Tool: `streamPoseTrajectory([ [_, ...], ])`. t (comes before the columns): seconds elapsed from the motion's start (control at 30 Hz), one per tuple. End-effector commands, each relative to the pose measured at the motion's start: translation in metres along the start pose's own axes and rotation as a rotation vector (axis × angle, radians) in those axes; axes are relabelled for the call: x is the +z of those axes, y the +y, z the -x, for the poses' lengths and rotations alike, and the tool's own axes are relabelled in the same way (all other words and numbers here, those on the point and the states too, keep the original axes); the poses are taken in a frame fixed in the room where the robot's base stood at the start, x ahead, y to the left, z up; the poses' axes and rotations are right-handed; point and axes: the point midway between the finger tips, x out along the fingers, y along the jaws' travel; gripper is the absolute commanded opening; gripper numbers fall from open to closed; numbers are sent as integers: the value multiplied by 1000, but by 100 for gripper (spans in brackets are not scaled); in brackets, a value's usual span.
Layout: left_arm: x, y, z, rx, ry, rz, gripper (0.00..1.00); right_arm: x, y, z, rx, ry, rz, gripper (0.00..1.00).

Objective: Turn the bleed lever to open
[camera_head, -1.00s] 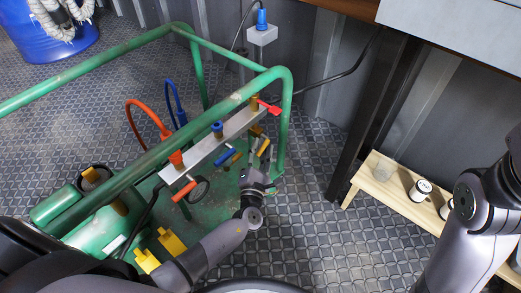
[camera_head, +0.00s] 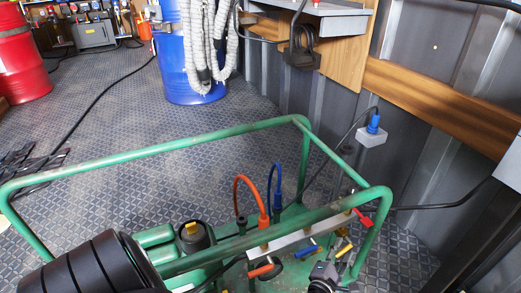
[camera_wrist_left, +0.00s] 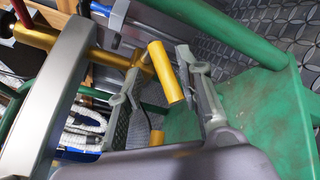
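The grey manifold bar (camera_head: 290,238) on the green frame carries several levers; no label tells which one is the bleed lever. A yellow handle (camera_head: 344,250) and a red lever (camera_head: 362,217) are at its right end. A blue handle (camera_head: 306,251) and an orange handle (camera_head: 262,271) are further left. My left gripper (camera_head: 325,272) is below the yellow handle at the bottom edge, partly cut off. In the left wrist view the gripper (camera_wrist_left: 157,82) is open, with the yellow handle (camera_wrist_left: 165,72) between its fingers. I cannot tell if they touch. My right gripper is out of view.
Green tube rails (camera_head: 150,152) surround the unit. Orange (camera_head: 250,185) and blue hoses (camera_head: 278,180) rise behind the bar. A blue drum (camera_head: 195,85) stands at the back, with a wall socket (camera_head: 371,137) at the right. The floor behind the rails is mostly clear.

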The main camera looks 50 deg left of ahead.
Motion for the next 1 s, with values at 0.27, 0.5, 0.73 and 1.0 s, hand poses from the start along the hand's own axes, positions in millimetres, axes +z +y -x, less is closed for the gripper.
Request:
streamPoseTrajectory([
  [0.27,9,11,3,-95,81,-72,33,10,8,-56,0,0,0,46],
  [0.5,8,11,48,-107,87,-84,33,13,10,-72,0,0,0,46],
  [0.73,13,15,93,-106,85,-83,33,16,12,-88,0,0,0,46],
  [1.0,17,20,147,-106,85,-82,33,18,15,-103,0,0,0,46],
])
